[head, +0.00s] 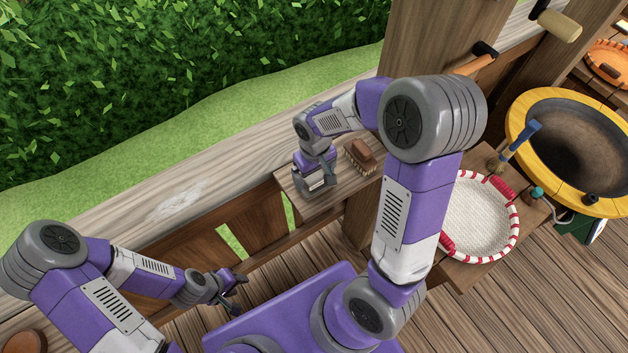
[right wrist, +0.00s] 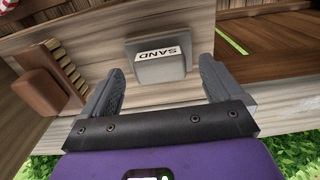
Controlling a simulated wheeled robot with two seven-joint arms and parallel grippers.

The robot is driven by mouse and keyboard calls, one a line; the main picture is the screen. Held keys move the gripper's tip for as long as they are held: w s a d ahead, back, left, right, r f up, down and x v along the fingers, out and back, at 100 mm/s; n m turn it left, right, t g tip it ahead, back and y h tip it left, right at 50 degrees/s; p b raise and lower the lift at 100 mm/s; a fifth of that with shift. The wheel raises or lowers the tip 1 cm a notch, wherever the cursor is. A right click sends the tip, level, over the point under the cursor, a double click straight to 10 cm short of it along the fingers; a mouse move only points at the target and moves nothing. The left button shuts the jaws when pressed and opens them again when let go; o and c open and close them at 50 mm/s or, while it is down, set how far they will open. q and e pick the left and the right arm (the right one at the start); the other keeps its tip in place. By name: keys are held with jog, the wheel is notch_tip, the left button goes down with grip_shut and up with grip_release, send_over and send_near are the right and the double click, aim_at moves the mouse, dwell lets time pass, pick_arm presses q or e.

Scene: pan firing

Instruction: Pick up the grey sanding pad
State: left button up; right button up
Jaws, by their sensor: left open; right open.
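The grey sanding pad (right wrist: 163,68) is a small block with a white label reading SAND, lying on a wooden surface in the right wrist view. My right gripper (right wrist: 163,84) is open, with one finger on each side of the pad's near part. It does not grip the pad. In the head view my right gripper (head: 316,184) is low over the small wooden shelf (head: 338,194), and I cannot make out the pad there. My left gripper (head: 234,289) is open and empty, near the wooden railing and well away from the pad.
A brown wooden brush (head: 360,155) lies beside my right gripper; it also shows at left in the right wrist view (right wrist: 50,90). To the right are a red-and-white-rimmed sieve (head: 519,218) and a yellow-rimmed basin (head: 512,112). A railing (head: 180,200) runs behind the shelf.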

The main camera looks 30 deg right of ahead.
aim_at(315, 177)
notch_tip(315, 177, down, 2)
jog(key=shift+f, duration=0.1)
jog(key=shift+w, duration=0.1)
jog(key=c, duration=1.1)
notch_tip(315, 177, up, 10)
jog(key=shift+r, duration=0.1)
jog(key=o, duration=0.5)
jog(key=c, duration=0.6)
